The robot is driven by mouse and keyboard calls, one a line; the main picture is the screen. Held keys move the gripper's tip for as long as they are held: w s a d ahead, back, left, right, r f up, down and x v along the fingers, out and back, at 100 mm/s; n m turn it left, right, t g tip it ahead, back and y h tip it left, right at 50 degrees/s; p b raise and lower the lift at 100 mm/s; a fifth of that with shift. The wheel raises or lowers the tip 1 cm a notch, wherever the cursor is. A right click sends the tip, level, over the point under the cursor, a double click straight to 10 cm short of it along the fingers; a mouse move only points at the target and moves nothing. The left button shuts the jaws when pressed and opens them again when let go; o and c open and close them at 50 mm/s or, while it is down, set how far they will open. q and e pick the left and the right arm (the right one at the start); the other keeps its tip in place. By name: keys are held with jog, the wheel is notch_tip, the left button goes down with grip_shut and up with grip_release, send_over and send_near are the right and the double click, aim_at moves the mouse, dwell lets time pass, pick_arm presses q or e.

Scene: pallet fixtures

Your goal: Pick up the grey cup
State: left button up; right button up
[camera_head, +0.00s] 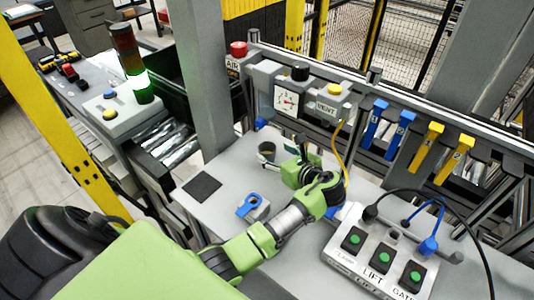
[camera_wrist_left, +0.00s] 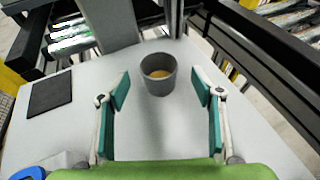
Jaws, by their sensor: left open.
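The grey cup (camera_wrist_left: 158,86) stands upright on the light grey table, open end up, with something yellowish-brown inside. It also shows in the head view (camera_head: 267,149), left of my left gripper (camera_head: 288,166). In the left wrist view my left gripper (camera_wrist_left: 160,93) is open, with its teal finger pads on either side of the view. The cup is beyond the fingertips, near the middle of the gap between them. Nothing is held. My right gripper is not in view.
A blue-and-grey part (camera_head: 253,208) and a dark square pad (camera_head: 202,186) lie on the table (camera_head: 225,165). A button box (camera_head: 380,258) with cables stands at the right. A grey post (camera_head: 203,80) and a panel with a gauge (camera_head: 287,101) stand behind.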

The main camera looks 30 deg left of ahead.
aim_at(263, 146)
pick_arm(q)
jog(key=p+x, duration=0.1)
jog(key=x, duration=0.3)
jog(key=shift+a, duration=0.35)
jog(key=shift+w+a+f, duration=0.25)
jog(key=shift+a+f, duration=0.05)
jog(key=shift+a, duration=0.05)
jog(key=shift+d+r, duration=0.1)
jog(key=c, duration=1.1)
jog(key=shift+c, duration=0.8)
jog(key=shift+r+p, duration=0.1)
jog(key=shift+p, duration=0.3)
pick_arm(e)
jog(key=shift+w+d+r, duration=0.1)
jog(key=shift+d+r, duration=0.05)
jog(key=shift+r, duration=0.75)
